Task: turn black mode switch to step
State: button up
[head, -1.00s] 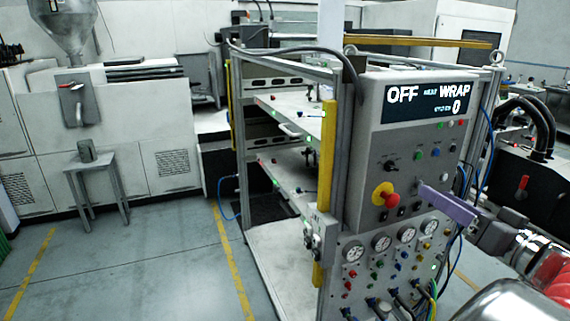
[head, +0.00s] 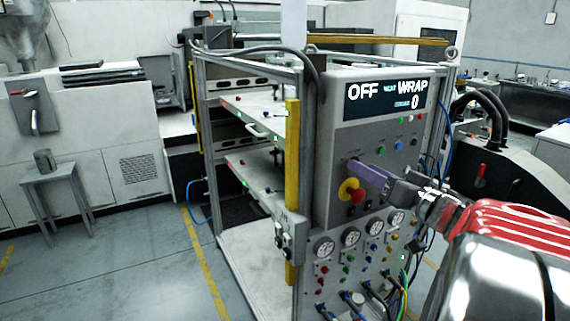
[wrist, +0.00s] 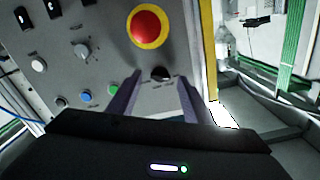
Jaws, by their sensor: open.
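The black mode switch (wrist: 160,73) is a small round knob on the grey control panel (wrist: 110,60). In the wrist view it shows between the fingertips of my gripper (wrist: 159,79), a finger on either side; I cannot tell whether they touch it. Its pointer setting is too small to read. In the head view my gripper (head: 362,174), with purple fingers, is at the panel's left part and hides the switch. The display (head: 388,97) above reads OFF at left, WRAP at right and 0 below.
The red emergency stop on its yellow ring (wrist: 148,26) is close to the switch; it also shows below my fingers in the head view (head: 351,191). A grey knob (wrist: 80,49), a blue button (wrist: 85,96) and a green button (wrist: 113,92) are nearby. Gauges (head: 350,237) sit lower.

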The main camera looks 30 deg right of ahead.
jog(key=shift+w, duration=0.8)
jog(key=shift+c, duration=0.7)
jog(key=c, duration=0.9)
jog(key=shift+d, duration=0.15)
jog(key=shift+c, duration=0.2)
